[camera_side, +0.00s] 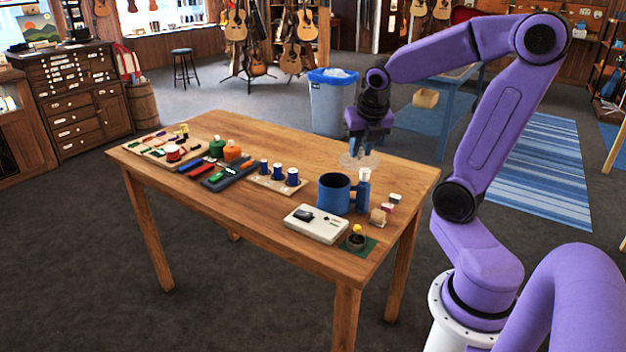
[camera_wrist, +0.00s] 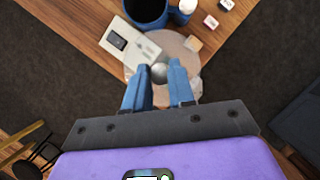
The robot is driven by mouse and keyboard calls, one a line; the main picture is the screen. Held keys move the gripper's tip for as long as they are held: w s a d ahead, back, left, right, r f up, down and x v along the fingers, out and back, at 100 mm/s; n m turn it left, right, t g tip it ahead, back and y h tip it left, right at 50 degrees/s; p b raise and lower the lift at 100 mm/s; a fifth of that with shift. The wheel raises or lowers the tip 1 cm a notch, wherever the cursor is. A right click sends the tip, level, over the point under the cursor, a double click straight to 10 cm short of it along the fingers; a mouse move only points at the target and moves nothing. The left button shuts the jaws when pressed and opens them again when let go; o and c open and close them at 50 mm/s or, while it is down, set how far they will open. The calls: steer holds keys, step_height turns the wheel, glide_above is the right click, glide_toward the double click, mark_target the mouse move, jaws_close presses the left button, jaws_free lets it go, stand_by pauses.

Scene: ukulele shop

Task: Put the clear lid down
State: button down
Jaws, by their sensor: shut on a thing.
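The clear lid (camera_side: 352,161) is a round see-through disc, faint in the side view. My gripper (camera_side: 368,150) is shut on its knob and holds it, looking about level, above the table's back right part. In the wrist view, the lid (camera_wrist: 187,50) hangs below my gripper (camera_wrist: 159,70), with the grey round knob (camera_wrist: 159,74) between the blue fingertips. The wooden table (camera_side: 270,215) shows under it. The exact height of the lid above the table is hard to tell.
A blue mug (camera_side: 333,195) and a blue bottle with a white cap (camera_side: 363,190) stand near. A white device (camera_side: 315,223), a small pot (camera_side: 356,242) on a green mat and small blocks (camera_side: 378,216) lie at the front right. Spools (camera_side: 278,173) and trays fill the left.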

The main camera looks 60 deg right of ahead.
steer(key=w+a+f+n+y, duration=0.1)
steer(key=w+a+f+n, duration=0.4)
steer(key=w+f, duration=0.4)
steer(key=shift+m+t, duration=0.4)
steer(key=shift+m, duration=0.1)
steer(key=w+f, duration=0.3)
steer(key=w, duration=0.1)
steer(key=w+d+f, duration=0.1)
steer(key=w+f, duration=0.1)
steer(key=w, duration=0.3)
steer(key=w+d+f, duration=0.1)
steer(key=w+f, duration=0.2)
steer(key=w, duration=0.2)
steer(key=shift+w+f, duration=0.2)
steer(key=shift+f, duration=0.1)
steer(key=shift+w+f, duration=0.15)
steer(key=shift+f, duration=0.05)
steer(key=shift+w+f, duration=0.15)
steer(key=shift+f, duration=1.5)
steer(key=shift+f, duration=0.15)
steer(key=c, duration=1)
jaws_free()
steer(key=shift+o, duration=0.2)
